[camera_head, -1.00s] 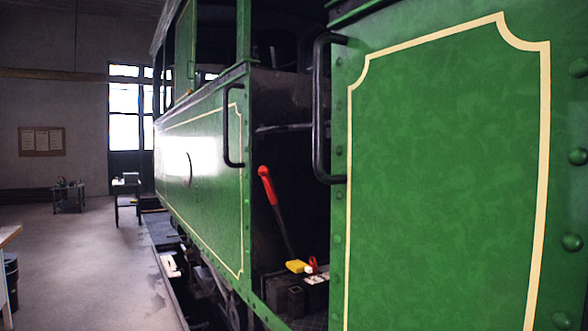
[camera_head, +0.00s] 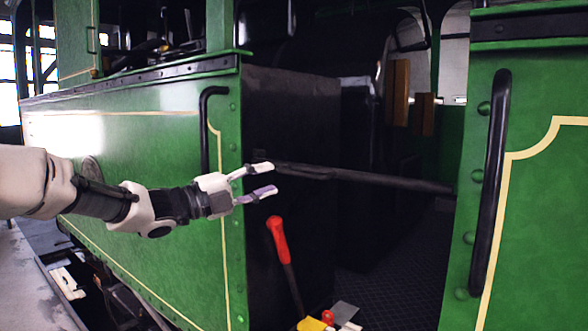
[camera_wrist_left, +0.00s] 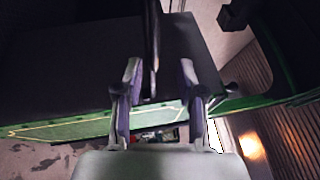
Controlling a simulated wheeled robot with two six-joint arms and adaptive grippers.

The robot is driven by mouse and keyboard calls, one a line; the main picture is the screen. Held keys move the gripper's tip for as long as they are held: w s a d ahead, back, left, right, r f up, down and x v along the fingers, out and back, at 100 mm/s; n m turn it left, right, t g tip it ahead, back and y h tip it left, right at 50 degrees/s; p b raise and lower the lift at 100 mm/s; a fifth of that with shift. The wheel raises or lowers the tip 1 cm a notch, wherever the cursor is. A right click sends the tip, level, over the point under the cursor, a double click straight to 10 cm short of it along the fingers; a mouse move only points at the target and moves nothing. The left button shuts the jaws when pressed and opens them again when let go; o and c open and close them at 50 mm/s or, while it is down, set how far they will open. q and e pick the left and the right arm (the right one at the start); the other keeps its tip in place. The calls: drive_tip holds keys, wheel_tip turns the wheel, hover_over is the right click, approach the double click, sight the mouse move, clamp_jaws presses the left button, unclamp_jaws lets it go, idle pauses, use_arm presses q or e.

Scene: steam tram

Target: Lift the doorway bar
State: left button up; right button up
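The doorway bar (camera_head: 365,178) is a dark rod across the open doorway of the green tram, sloping slightly down to the right. My left gripper (camera_head: 270,179) is open and empty at the bar's left end, its upper fingertip overlapping the bar in the head view. In the left wrist view the bar (camera_wrist_left: 153,35) runs down the picture between the two spread fingers of the gripper (camera_wrist_left: 160,68). I see no grip on it, and cannot tell whether a finger touches it. My right gripper is not in view.
Black handrails flank the doorway, one at left (camera_head: 205,130) and one at right (camera_head: 490,180). A red-handled lever (camera_head: 278,240) stands below the bar, with yellow and red items at its foot. The dark cab interior behind the bar looks open.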

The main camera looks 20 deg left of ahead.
sight(295, 174)
use_arm(q)
drive_tip(key=p+x, duration=0.1)
drive_tip(key=x, duration=0.2)
drive_tip(key=p+x, duration=0.2)
drive_tip(key=x, duration=0.2)
drive_tip(key=shift+w+d+f, duration=0.1)
drive_tip(key=shift+w+f, duration=0.1)
drive_tip(key=shift+w+d+p, duration=0.2)
drive_tip(key=shift+w+p, duration=0.1)
drive_tip(key=shift+w, duration=0.05)
drive_tip(key=shift+s+d, duration=0.2)
drive_tip(key=shift+w, duration=0.1)
clamp_jaws()
